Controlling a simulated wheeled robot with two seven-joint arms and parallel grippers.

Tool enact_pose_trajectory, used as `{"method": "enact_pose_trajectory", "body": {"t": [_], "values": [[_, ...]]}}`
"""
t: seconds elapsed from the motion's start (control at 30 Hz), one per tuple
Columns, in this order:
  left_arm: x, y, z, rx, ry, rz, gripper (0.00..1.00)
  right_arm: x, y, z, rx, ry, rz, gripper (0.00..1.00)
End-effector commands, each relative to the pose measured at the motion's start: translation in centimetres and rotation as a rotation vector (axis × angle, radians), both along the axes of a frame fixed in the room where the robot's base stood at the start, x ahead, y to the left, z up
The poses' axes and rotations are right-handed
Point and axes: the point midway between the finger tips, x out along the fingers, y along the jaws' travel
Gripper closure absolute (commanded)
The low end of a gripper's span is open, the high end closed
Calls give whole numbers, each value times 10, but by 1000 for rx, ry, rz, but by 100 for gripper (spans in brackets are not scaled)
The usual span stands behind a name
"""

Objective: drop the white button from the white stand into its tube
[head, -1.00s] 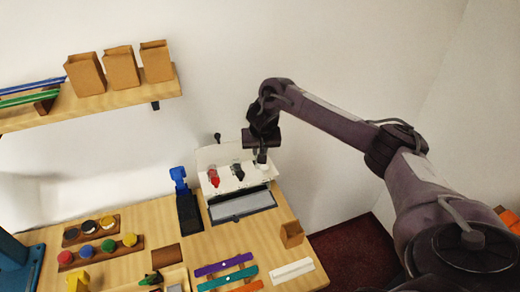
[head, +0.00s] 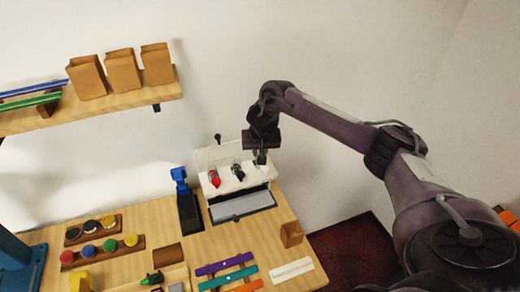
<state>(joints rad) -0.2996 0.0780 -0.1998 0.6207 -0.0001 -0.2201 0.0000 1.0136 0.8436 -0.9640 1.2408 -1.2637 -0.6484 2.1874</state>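A white box-like stand (head: 228,182) stands at the back of the counter. Tubes show along it, one with red (head: 214,177) and one with black (head: 237,171). My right gripper (head: 261,158) points down over the stand's right end, close above its top. The gap between its fingers is too small to make out, and so is any white button there. My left gripper is not in view.
A grey tray (head: 241,207) sits in front of the stand, with a blue-and-black device (head: 186,201) to its left. Coloured round pieces (head: 89,252) lie in wooden racks at left. Purple, teal and orange strips (head: 225,263) lie in front. A shelf (head: 98,108) holds paper bags.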

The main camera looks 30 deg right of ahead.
Motion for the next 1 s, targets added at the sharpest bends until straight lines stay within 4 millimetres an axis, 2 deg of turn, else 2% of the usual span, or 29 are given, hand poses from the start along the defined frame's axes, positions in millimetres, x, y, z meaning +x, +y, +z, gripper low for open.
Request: {"method": "enact_pose_trajectory", "body": {"t": [0.33,0.37,0.53,0.83,1.0], "values": [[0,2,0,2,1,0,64,0,0,0,0,0,0,100],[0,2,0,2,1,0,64,0,0,0,0,0,0,80],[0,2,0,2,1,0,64,0,0,0,0,0,0,58],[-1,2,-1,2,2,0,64,0,1,2,0,-1,0,58],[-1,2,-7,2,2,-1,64,-6,4,19,1,-4,1,58]]}}
